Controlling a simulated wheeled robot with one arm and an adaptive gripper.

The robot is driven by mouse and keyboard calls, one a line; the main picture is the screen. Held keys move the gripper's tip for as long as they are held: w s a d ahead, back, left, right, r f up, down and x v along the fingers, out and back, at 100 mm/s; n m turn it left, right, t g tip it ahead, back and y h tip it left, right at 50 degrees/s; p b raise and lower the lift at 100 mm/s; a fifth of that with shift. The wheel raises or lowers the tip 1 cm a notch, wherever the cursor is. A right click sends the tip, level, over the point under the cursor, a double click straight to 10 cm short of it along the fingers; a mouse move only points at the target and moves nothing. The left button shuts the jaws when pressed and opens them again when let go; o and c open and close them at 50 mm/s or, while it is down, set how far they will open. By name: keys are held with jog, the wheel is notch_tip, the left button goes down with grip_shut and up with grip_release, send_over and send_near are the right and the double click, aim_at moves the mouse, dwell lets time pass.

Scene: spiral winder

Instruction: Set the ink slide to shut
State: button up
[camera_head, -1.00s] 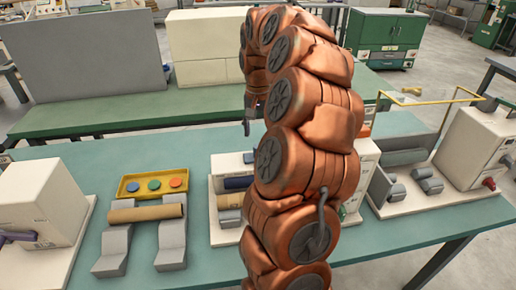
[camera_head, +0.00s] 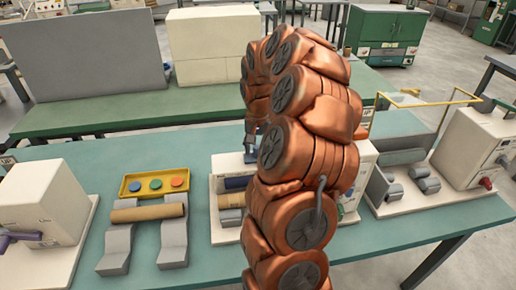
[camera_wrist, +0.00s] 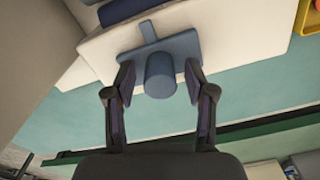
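In the wrist view, a blue-grey slide (camera_wrist: 190,47) with a flat cross plate and a round knob (camera_wrist: 160,75) sits at the edge of a white machine part (camera_wrist: 105,55). A narrow blue-grey strip runs from the plate further onto the machine. I take this to be the ink slide; no shut mark is legible. My gripper (camera_wrist: 159,75) is open, with one finger on each side of the knob and a gap on both sides. In the head view, my arm covers much of the machine (camera_head: 222,172), and the gripper is largely hidden behind it.
A yellow tray (camera_head: 130,194) with coloured discs and a brown roll (camera_head: 148,212) on grey stands lie left of the machine. White units stand at far left (camera_head: 40,200) and right (camera_head: 470,145). A green table (camera_head: 100,115) is behind. The teal tabletop (camera_head: 375,250) is clear at front right.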

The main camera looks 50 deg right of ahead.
grip_shut()
dwell(0.4)
